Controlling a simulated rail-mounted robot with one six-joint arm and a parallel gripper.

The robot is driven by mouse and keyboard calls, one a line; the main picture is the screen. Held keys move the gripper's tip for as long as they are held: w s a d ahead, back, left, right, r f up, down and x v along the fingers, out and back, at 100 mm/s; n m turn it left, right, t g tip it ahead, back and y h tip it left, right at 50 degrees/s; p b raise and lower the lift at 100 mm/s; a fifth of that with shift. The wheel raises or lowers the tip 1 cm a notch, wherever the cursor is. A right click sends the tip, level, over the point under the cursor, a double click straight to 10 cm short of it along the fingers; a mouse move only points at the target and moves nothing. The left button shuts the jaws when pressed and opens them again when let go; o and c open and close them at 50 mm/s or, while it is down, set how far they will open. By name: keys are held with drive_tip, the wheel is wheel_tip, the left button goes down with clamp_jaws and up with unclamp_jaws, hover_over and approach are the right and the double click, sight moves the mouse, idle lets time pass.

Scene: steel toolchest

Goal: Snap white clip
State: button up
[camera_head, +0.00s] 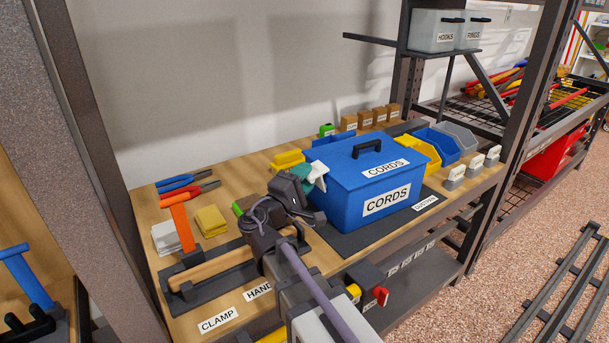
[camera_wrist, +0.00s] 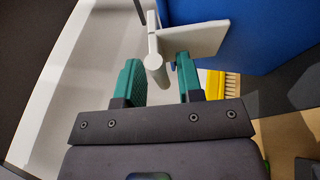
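The white clip (camera_head: 319,170) is at the left end of the blue box labelled CORDS (camera_head: 338,178), near its upper edge. In the wrist view the clip (camera_wrist: 198,40) shows as a flat white plate with a rounded end, beside the blue box wall (camera_wrist: 240,30). My gripper (camera_head: 312,181) is at the clip in the head view. In the wrist view its two teal fingers (camera_wrist: 161,75) are apart, with the clip's rounded end between them. Small gaps show on both sides, so the fingers look open. The clip's latching state cannot be told.
The box stands on a dark mat (camera_head: 350,240) on the wooden bench. Yellow blocks (camera_head: 288,159) lie behind my gripper. An orange-handled clamp (camera_head: 183,228) stands at left. Yellow, blue and grey bins (camera_head: 435,142) stand right of the box.

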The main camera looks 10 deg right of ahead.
clamp_jaws()
drive_tip(key=r+p, duration=0.1)
drive_tip(key=p, duration=0.1)
drive_tip(key=r+m+g+y+p, duration=0.1)
drive_tip(key=p, duration=0.2)
drive_tip(key=shift+w+d+r+g+y, duration=0.1)
drive_tip(key=shift+d+g+y, duration=0.2)
drive_tip(key=shift+d, duration=0.1)
drive_tip(key=shift+d+p, duration=0.15)
drive_tip(key=shift+p, duration=0.35)
drive_tip(key=shift+f+m+y, duration=0.3)
drive_tip(key=shift+f, duration=0.1)
unclamp_jaws()
